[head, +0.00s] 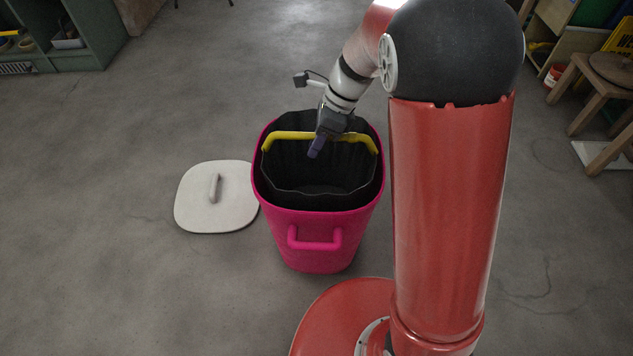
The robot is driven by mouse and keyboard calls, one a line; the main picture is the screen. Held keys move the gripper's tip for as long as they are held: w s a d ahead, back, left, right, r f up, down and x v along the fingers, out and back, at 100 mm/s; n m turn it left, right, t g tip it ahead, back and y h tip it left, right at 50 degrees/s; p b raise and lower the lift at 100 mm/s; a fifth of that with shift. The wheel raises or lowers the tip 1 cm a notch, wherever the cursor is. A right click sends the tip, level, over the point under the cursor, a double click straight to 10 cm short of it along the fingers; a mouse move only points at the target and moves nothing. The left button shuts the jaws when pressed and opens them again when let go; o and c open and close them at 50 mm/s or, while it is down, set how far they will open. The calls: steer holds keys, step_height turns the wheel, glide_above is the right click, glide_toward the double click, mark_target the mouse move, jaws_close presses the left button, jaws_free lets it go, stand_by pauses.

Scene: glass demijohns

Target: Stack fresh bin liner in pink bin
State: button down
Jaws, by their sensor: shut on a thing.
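The pink bin (318,240) stands upright on the floor in front of me, with a pink handle on its near side. A black bin liner (320,179) with a wavy rim sits inside the bin's mouth, and its back edge shows a little above the bin's far rim. A yellow handle (291,135) arches across the liner from side to side. My gripper (317,147) comes down from above over the bin and is shut on the yellow handle near its middle. The fingertips partly hide the grip, and the liner's underside is hidden in the bin.
A whitish lid (213,197) with a grey handle lies on the floor just left of the bin. A green shelf (75,40) stands at the far left. A wooden stool (600,95) and shelving are at the far right. The floor around the bin is otherwise mostly clear.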

step_height(320, 180, down, 13)
steer(key=b, duration=0.2)
steer(key=shift+b, duration=0.4)
steer(key=shift+f, duration=0.3)
steer(key=c, duration=1.4)
jaws_free()
steer(key=shift+r, duration=0.15)
